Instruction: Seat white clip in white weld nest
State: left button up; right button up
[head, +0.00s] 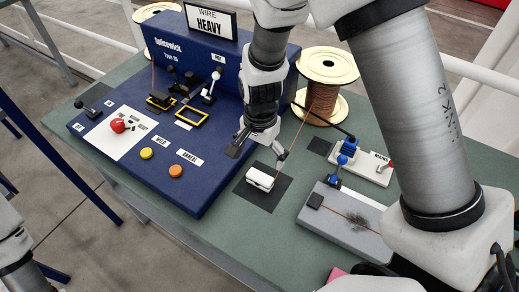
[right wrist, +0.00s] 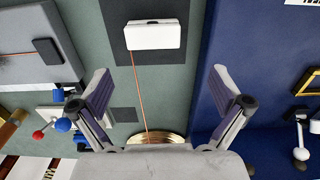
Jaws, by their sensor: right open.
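The white clip (head: 261,179) lies on a dark square pad on the green bench, with a copper wire running from it toward the spool. It also shows at the top of the right wrist view (right wrist: 154,34). My right gripper (head: 259,153) is open and empty, just behind and above the clip; its spread fingers (right wrist: 162,85) are apart from it. On the blue Splicewick machine (head: 225,75) are two yellow-edged frames, one (head: 192,117) clear and one (head: 160,101) by black parts. I cannot tell which is the white weld nest. My left gripper is out of view.
A copper wire spool (head: 326,82) stands behind the gripper. To the right are a grey block (head: 345,222) with a dark smudge and a white fixture (head: 368,167) with blue and red knobs. Red, yellow and orange buttons and levers stand on the machine.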

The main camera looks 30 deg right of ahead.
aim_at(261, 175)
jog(key=f, duration=0.1)
jog(key=s+f, duration=0.1)
jog(key=f, duration=0.2)
jog(key=shift+s+a+p, duration=0.3)
jog(key=shift+a+p, duration=0.05)
jog(key=shift+a, duration=0.05)
jog(key=f, duration=0.3)
jog(key=shift+w+d, duration=0.1)
jog(key=shift+d, duration=0.15)
jog(key=shift+w+d+f, duration=0.1)
jog(key=shift+w+f, duration=0.1)
jog(key=shift+f, duration=0.1)
jog(key=shift+r, duration=0.1)
jog(key=shift+c, duration=0.4)
jog(key=shift+s+a+r, duration=0.1)
jog(key=shift+s+a, duration=0.1)
jog(key=c, duration=1.1)
